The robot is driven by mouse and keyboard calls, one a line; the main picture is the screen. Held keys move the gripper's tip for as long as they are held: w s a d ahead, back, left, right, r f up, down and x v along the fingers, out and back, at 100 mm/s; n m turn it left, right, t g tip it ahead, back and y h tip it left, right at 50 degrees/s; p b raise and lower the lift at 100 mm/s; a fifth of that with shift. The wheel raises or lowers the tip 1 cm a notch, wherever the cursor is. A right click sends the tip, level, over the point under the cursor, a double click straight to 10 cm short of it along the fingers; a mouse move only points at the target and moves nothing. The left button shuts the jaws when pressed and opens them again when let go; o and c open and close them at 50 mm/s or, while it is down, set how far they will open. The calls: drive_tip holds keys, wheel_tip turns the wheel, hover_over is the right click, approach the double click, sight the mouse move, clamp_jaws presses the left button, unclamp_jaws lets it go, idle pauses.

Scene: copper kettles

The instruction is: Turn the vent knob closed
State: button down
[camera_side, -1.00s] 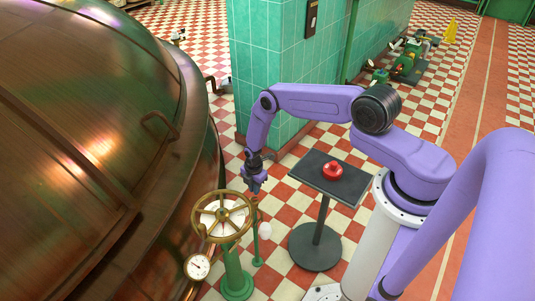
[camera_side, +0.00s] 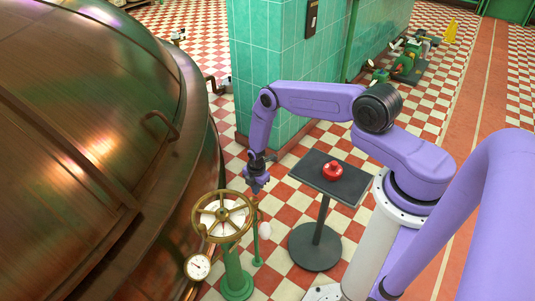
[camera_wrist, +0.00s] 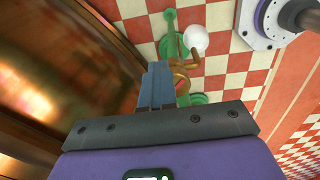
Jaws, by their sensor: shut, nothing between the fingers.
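My gripper (camera_side: 256,187) points down, shut and empty, above and just right of the brass handwheel (camera_side: 221,209) on a green pedestal. In the wrist view its fingers (camera_wrist: 158,72) are together and hide part of brass and green fittings (camera_wrist: 181,82) below. A red knob-like piece (camera_side: 332,170) sits on a black stand to the right. I cannot tell which part is the vent knob.
A large copper kettle (camera_side: 90,150) fills the left side, close to the wheel. A round gauge (camera_side: 197,266) sits below the wheel. The black stand (camera_side: 312,178) is right of my gripper, and a green tiled pillar (camera_side: 262,75) stands behind.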

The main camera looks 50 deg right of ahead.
drive_tip(key=shift+s+f+g, duration=0.2)
drive_tip(key=shift+s+f, duration=0.1)
drive_tip(key=shift+s, duration=0.6)
drive_tip(key=shift+s+f+g, duration=0.2)
drive_tip(key=shift+s+f, duration=0.1)
drive_tip(key=shift+s, duration=0.55)
drive_tip(key=shift+w+d+r, duration=0.15)
drive_tip(key=shift+d, duration=0.1)
wheel_tip(320, 180, up, 6)
drive_tip(key=shift+f, duration=0.1)
drive_tip(key=shift+w, duration=0.1)
